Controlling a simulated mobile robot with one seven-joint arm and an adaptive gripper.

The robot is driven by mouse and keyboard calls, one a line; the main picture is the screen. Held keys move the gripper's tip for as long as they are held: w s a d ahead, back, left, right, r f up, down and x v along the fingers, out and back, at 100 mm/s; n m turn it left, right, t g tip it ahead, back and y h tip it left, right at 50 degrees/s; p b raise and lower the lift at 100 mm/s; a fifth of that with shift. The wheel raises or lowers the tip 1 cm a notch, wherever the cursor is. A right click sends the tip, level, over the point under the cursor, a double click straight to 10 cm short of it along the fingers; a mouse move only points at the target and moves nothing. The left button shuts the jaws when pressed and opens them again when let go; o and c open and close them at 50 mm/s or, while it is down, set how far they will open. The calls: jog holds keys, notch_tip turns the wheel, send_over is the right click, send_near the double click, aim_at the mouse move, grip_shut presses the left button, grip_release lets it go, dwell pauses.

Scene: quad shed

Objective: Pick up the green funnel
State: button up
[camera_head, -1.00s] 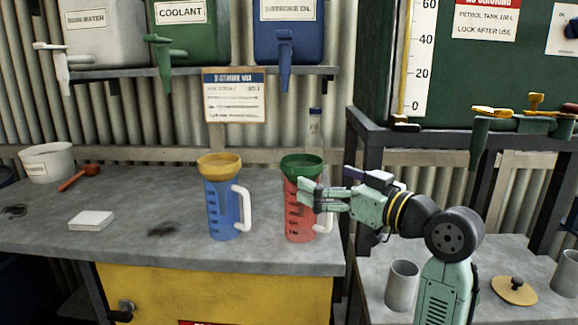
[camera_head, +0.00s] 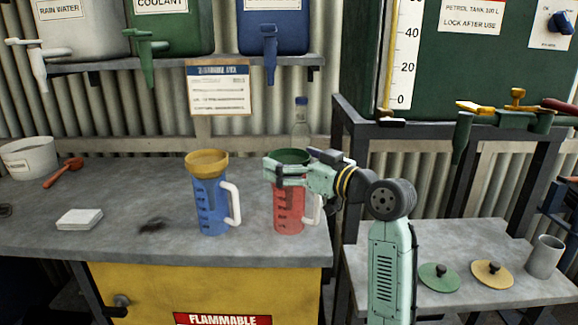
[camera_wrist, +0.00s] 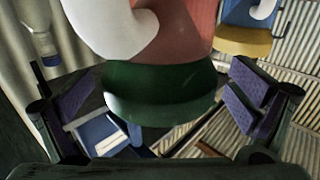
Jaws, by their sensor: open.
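The green funnel (camera_head: 290,155) sits in the mouth of a red measuring jug (camera_head: 288,212) with a pale handle, on the grey bench. My gripper (camera_head: 276,172) is at the funnel's height and covers part of it. In the wrist view, which looks inverted, the funnel (camera_wrist: 158,92) lies between my two spread fingers (camera_wrist: 160,110). Visible gaps remain on both sides. The red jug (camera_wrist: 185,30) and its handle show above it there. The funnel's spout is hidden.
A blue jug (camera_head: 211,205) with a yellow funnel (camera_head: 206,160) stands just left of the red jug. A clear bottle (camera_head: 300,122) stands behind. A white block (camera_head: 79,219) lies on the left. Taps hang from the shelf above. Lids and a cup (camera_head: 544,256) are on the right-hand table.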

jog(key=shift+w+a, duration=0.2)
jog(key=shift+w, duration=0.05)
jog(key=shift+c, duration=0.4)
jog(key=c, duration=1.2)
jog(key=shift+o, duration=0.2)
